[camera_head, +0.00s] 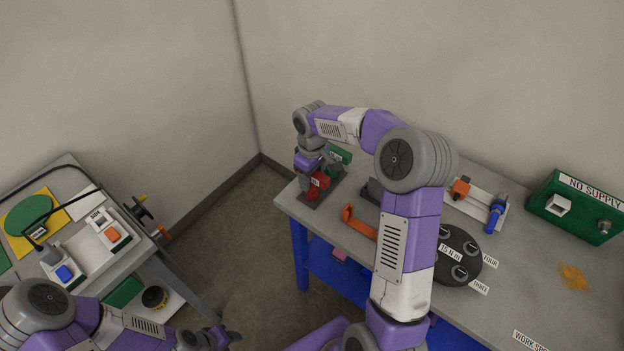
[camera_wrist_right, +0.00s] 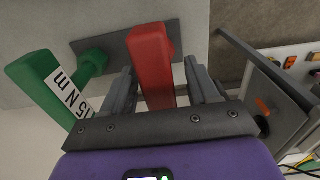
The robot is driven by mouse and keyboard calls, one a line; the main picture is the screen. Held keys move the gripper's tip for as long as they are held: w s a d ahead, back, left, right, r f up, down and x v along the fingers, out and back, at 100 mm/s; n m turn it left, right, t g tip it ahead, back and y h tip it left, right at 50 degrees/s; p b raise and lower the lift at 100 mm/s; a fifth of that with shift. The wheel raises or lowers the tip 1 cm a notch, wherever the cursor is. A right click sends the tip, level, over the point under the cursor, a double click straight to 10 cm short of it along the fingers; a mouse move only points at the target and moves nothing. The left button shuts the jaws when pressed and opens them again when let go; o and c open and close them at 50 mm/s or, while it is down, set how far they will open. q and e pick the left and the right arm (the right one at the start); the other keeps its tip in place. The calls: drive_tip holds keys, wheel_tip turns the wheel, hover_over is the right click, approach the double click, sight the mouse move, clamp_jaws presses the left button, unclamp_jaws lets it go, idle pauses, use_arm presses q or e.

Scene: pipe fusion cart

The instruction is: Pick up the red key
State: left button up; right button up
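The red key (camera_head: 321,180) stands on a dark grey holder plate (camera_head: 328,191) at the far left corner of the workbench. My right gripper (camera_head: 312,172) is over it. In the right wrist view the red key (camera_wrist_right: 152,62) is between the two fingers of my right gripper (camera_wrist_right: 163,85). A gap shows between the key and the fingers, so the gripper is open around it. The key's lower part is partly hidden by the gripper. My left gripper (camera_head: 228,338) is at the bottom of the head view, away from the key; its opening is unclear.
A green key (camera_wrist_right: 38,85) labelled "15 N m" stands beside the red one. On the workbench (camera_head: 520,290) are an orange tool (camera_head: 358,223), a round black plate (camera_head: 462,262) and a green supply box (camera_head: 578,207). A second cart (camera_head: 120,262) stands at left, with floor between.

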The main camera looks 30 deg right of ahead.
clamp_jaws()
